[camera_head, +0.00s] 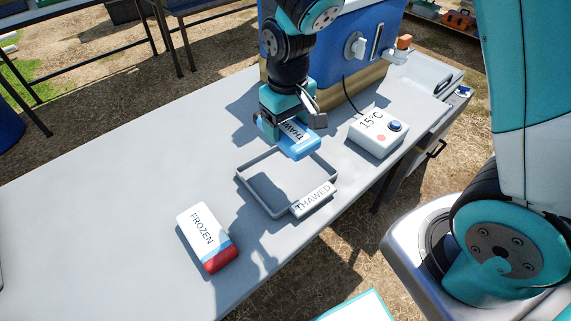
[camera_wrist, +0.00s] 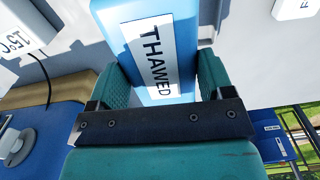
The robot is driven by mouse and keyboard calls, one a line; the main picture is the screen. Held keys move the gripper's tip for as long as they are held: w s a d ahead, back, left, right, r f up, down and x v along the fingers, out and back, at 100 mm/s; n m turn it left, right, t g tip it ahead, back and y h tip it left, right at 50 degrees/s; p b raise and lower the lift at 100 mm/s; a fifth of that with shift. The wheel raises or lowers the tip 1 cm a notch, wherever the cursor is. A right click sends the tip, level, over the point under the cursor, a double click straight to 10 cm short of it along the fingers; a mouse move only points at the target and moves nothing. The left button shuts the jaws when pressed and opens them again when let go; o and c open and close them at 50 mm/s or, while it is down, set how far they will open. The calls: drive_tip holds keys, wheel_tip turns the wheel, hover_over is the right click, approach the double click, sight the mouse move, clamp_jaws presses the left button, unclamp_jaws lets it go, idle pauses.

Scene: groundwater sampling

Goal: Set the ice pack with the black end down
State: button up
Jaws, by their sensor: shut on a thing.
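My gripper (camera_head: 284,122) is shut on a blue ice pack (camera_head: 305,148) with a white label reading THAWED. In the wrist view the pack (camera_wrist: 128,12) sits between both fingers, label facing the camera. I see no black end on it; the gripper covers part of it. The tray looks empty. A second pack (camera_head: 203,230), white with a red end and the word FROZEN, lies on the table left of the tray.
A white box (camera_head: 378,134) showing 15°C, with a blue button, stands right of the tray, a cable behind it. A big blue cooler (camera_head: 336,48) with a tap stands at the back. The grey table (camera_head: 105,215) is clear on the left.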

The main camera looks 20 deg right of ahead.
sight(287, 176)
wheel_tip(287, 176, down, 13)
drive_tip(key=shift+f+b, duration=0.1)
drive_tip(key=shift+b, duration=0.3)
drive_tip(key=o, duration=1.1)
wheel_tip(287, 176, up, 12)
drive_tip(key=shift+f+p, duration=0.15)
drive_tip(key=shift+p, duration=0.15)
drive_tip(key=r, duration=0.1)
drive_tip(key=s+r, duration=0.1)
drive_tip(key=shift+a+r, duration=0.35)
drive_tip(key=s+a+r+n+y, duration=0.2)
drive_tip(key=s+r, duration=0.4)
drive_tip(key=s, duration=0.2)
drive_tip(key=s+a+r+n+y, duration=0.2)
drive_tip(key=s+r, duration=0.5)
drive_tip(key=s, duration=0.2)
drive_tip(key=shift+r, duration=0.25)
